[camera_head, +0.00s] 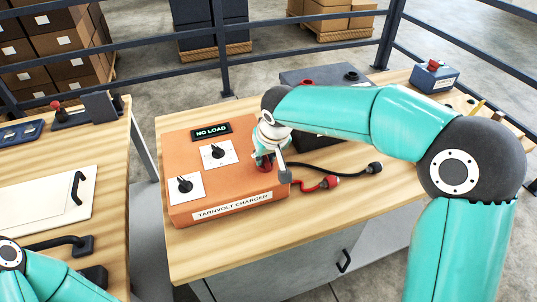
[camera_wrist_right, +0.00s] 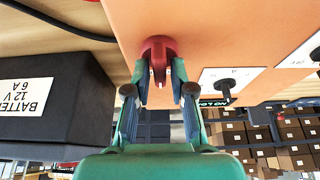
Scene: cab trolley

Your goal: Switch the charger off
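The orange charger (camera_head: 225,180), labelled TARNVOLT CHARGER, lies on the wooden trolley top. Its display (camera_head: 211,131) reads NO LOAD. Two black knobs on white plates, an upper one (camera_head: 217,152) and a lower one (camera_head: 185,185), sit on its face. A red switch (camera_head: 263,162) is at its right side, partly hidden by my right gripper (camera_head: 270,158). In the right wrist view, the red switch (camera_wrist_right: 158,48) is at the tips of my right gripper (camera_wrist_right: 160,78). The fingers are apart, one on each side of it; contact is unclear. My left gripper is out of view.
A dark battery (camera_head: 310,75) stands behind my right arm, and its label shows in the wrist view (camera_wrist_right: 22,97). Red (camera_head: 329,182) and black (camera_head: 375,168) lead ends lie right of the charger. A red-button box (camera_head: 433,76) stands far right. Dark railings run behind.

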